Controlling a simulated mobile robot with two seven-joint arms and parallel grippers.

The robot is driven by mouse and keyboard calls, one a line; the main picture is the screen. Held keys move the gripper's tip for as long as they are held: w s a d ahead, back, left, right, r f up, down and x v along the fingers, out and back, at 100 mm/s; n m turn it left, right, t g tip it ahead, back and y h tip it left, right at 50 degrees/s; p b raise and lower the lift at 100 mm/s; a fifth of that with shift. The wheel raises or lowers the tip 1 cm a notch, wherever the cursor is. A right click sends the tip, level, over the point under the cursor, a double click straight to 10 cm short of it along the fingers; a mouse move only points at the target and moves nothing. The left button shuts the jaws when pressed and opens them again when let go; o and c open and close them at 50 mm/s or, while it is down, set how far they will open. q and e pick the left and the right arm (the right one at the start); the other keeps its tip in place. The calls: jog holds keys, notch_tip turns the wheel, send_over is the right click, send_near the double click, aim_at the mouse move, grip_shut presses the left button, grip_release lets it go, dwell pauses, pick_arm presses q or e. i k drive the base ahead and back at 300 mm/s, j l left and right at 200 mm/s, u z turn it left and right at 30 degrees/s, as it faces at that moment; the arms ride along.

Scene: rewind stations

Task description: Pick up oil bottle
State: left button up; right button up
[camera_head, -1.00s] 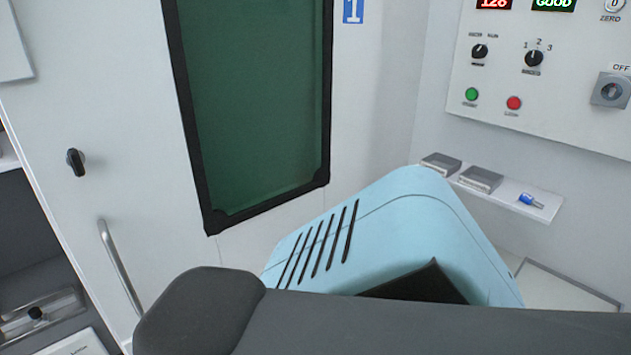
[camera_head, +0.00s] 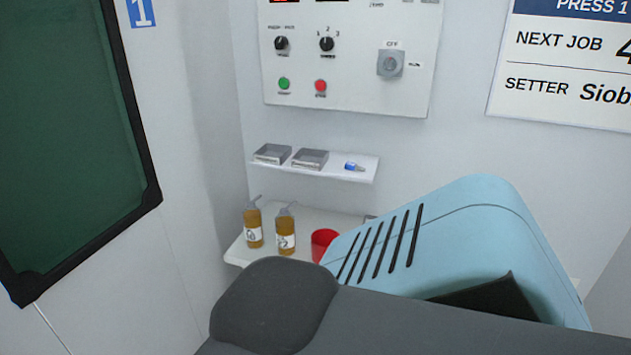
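Two amber bottles with grey pump tops and white labels stand upright on a low white shelf in the head view. One bottle (camera_head: 253,226) is on the left and the other bottle (camera_head: 286,232) is just right of it. The label print is too small to read surely, so I cannot tell which is the oil bottle. Neither of my grippers is in view. My light-blue and dark grey body parts fill the lower right and hide part of the shelf.
The low white shelf (camera_head: 235,252) also holds a red cup (camera_head: 323,243), partly hidden. Above it, a narrow shelf (camera_head: 340,172) carries two grey trays (camera_head: 271,153) (camera_head: 310,158) and a small blue item (camera_head: 354,166). A control panel (camera_head: 350,60) hangs above. A dark green window (camera_head: 65,130) is at left.

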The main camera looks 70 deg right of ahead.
aim_at(251, 215)
jog(key=z, duration=1.8)
